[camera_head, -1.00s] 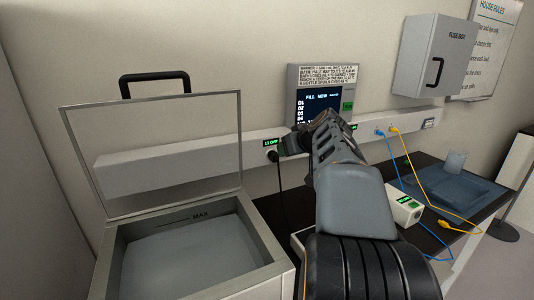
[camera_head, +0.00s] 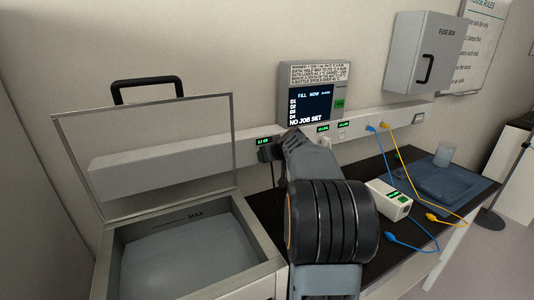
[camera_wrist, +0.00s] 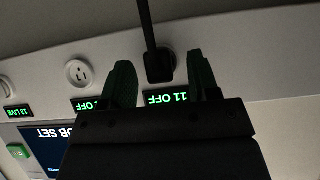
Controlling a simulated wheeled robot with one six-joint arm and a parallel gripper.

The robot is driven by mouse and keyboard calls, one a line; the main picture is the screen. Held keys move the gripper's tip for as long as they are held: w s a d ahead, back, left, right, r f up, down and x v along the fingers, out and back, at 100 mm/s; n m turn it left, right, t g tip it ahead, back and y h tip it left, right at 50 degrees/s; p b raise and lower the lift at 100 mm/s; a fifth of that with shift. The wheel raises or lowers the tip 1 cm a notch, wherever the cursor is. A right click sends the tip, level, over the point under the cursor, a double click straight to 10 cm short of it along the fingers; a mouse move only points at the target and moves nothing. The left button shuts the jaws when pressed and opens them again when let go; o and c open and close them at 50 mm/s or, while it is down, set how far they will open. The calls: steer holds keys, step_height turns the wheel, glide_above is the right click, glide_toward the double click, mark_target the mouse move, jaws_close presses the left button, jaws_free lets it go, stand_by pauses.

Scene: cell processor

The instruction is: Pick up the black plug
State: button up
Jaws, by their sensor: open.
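The black plug (camera_wrist: 158,68) sits in the wall rail above the "11 OFF" label in the wrist view, where the picture is upside down. Its black cord runs up out of that picture. My gripper (camera_wrist: 163,80) is open, with one finger on each side of the plug and a visible gap to each. In the head view my gripper (camera_head: 272,152) is at the rail under the green label and hides most of the plug. The cord (camera_head: 273,180) hangs down below it.
An empty socket (camera_wrist: 78,73) is beside the plug in the wrist view. Blue and yellow plugs (camera_head: 384,125) are farther right on the rail. The screen (camera_head: 311,106) reads "NO JOB SET". An open-lidded bath (camera_head: 185,255) stands at left; a white box (camera_head: 388,200) is on the bench.

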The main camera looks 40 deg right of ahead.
steer(key=shift+w+f, duration=0.15)
steer(key=shift+w, duration=0.1)
steer(key=c, duration=1)
steer(key=shift+s, duration=0.1)
step_height(320, 180, up, 12)
steer(key=s+a+b, duration=0.2)
steer(key=s+b, duration=0.4)
steer(key=s, duration=1.3)
steer(key=shift+s+a+f, duration=0.25)
steer(key=shift+s+a, duration=0.1)
